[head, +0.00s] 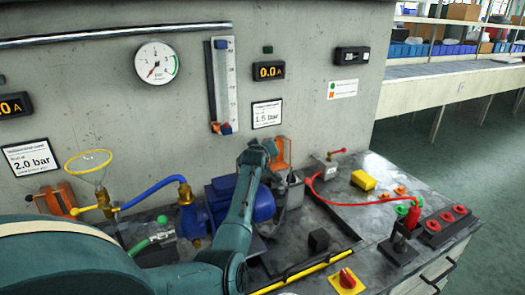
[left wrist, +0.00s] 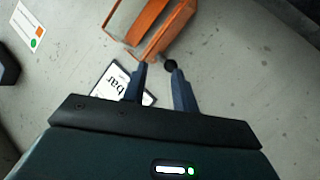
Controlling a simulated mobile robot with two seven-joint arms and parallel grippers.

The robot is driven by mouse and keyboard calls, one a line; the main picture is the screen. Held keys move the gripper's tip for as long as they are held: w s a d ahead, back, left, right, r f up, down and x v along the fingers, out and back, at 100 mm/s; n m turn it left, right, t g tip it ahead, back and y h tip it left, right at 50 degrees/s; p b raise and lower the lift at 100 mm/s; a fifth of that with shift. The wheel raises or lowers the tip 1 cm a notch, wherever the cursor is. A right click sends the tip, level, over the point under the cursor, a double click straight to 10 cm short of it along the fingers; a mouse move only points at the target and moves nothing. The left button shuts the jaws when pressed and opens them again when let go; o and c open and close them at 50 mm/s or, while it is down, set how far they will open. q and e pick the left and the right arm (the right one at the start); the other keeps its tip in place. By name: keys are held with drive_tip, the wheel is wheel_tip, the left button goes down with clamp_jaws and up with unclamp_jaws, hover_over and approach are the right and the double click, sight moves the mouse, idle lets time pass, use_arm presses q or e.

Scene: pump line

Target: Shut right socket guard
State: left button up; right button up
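The right socket guard (head: 284,152) is an orange flap on the wall below the 1.5 bar label, partly hidden behind my left arm. In the left wrist view it is an orange frame (left wrist: 150,28) just beyond my fingers, with a round black knob (left wrist: 171,65) near its lower corner. My left gripper (left wrist: 157,67) has its fingers apart; the knob shows at the tip of the right-hand finger, and I cannot tell whether they touch. In the head view the left hand (head: 271,147) is close beside the guard. My right gripper is not in view.
A second orange guard (head: 56,199) is at the left wall. A blue pump (head: 240,200) stands below my left arm.

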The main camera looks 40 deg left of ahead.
use_arm(q)
wheel_tip(320, 180, up, 10)
drive_tip(key=shift+f, duration=0.2)
idle(0.6)
